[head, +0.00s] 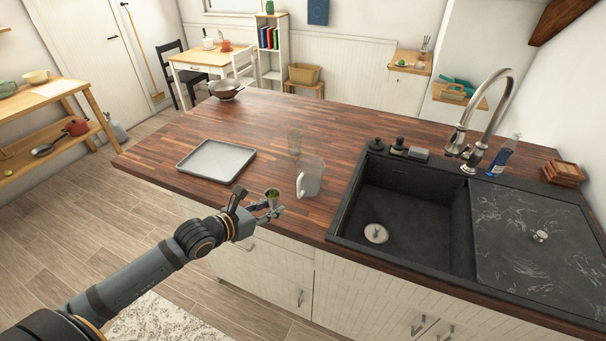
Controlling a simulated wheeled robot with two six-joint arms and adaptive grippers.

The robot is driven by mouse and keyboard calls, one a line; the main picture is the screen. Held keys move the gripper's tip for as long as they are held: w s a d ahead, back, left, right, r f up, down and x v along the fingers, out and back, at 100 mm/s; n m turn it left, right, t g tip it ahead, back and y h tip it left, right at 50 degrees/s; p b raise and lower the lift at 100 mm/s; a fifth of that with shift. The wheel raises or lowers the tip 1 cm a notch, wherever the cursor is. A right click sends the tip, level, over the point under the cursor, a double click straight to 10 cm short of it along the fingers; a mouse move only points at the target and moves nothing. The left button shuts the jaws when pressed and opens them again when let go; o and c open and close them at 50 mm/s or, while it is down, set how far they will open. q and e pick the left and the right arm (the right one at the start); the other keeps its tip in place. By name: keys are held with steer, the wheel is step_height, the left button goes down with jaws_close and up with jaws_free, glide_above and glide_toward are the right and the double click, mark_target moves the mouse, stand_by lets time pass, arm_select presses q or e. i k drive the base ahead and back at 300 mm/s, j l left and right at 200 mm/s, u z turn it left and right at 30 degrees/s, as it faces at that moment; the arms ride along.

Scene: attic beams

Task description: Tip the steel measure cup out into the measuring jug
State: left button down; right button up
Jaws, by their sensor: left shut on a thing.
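The steel measure cup (272,195) is small, with something green showing inside it. It looks upright at the counter's front edge, left of the measuring jug. My left gripper (266,207) is shut on the cup, its fingers partly hiding the cup's lower part. The clear measuring jug (310,178) stands upright on the wooden counter, just right of the cup and apart from it. I see no contents in the jug. My right gripper is not in view.
A grey tray (217,161) lies on the counter (330,118) to the left. A clear glass (294,142) stands behind the jug. A black sink (405,215) with a tall tap (485,115) lies to the right. A wok (226,90) sits at the far left corner.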

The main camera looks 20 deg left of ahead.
mark_target(309, 168)
steer(key=k, duration=0.35)
steer(key=z, duration=1)
steer(key=j+z, duration=0.2)
steer(key=k+j, duration=0.1)
steer(key=j, duration=0.25)
steer(key=k+j, duration=0.15)
steer(key=j, duration=0.2)
steer(key=k+j, duration=0.1)
steer(key=j, duration=0.2)
steer(key=k+j, duration=0.1)
steer(key=j, duration=0.25)
steer(key=k+j, duration=0.15)
steer(key=j, duration=0.2)
steer(key=i+l, duration=0.35)
steer(key=i, duration=0.1)
